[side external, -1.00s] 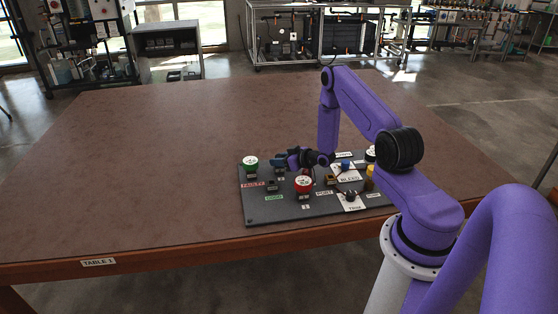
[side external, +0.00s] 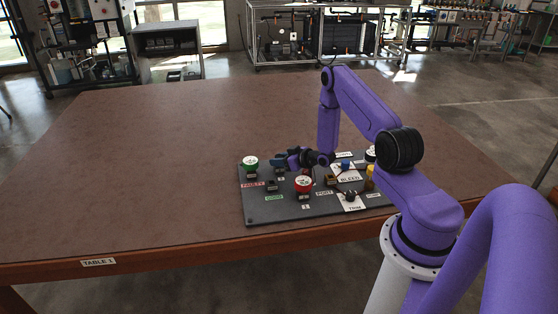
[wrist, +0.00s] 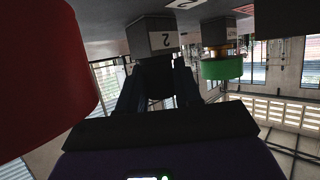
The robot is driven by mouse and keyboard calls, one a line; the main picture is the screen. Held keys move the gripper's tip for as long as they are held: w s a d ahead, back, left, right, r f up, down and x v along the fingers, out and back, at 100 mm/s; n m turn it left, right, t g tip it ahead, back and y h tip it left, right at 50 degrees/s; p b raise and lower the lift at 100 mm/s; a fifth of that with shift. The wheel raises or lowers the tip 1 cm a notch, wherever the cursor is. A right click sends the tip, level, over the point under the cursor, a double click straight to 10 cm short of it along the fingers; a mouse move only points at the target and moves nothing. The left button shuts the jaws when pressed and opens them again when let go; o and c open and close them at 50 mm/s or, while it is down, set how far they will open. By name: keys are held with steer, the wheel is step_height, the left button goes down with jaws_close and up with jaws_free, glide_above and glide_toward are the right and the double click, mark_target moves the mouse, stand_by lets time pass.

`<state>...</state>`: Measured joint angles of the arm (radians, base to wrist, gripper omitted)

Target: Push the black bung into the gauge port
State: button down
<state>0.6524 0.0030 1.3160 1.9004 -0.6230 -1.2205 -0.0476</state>
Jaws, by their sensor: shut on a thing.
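My gripper (side external: 278,160) reaches level over the dark panel (side external: 262,212), between the green and red gauges. In the wrist view the fingers (wrist: 157,84) are shut on a dark piece, which I take as the black bung (wrist: 157,70). It lies in line with a grey block marked 2 (wrist: 152,36), right at its near face. I cannot tell how far it sits in the port, as the fingers and shadow hide the opening. In the side view the bung is hidden or too small to make out.
A red gauge (side external: 303,183) stands close beside my gripper and fills the left of the wrist view (wrist: 40,75). A green gauge (side external: 250,161) stands at the panel's left. A blue knob (side external: 346,165) and a yellow part (side external: 370,170) are at right. The table's left (side external: 130,170) is clear.

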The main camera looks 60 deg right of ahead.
mark_target(280, 156)
steer(key=shift+r, duration=4.3)
steer(key=s+d, duration=0.2)
steer(key=s, duration=0.7)
steer(key=s+d, duration=0.2)
steer(key=s, duration=0.8)
steer(key=shift+d+f, duration=0.2)
steer(key=shift+f, duration=3.05)
steer(key=shift+f, duration=0.35)
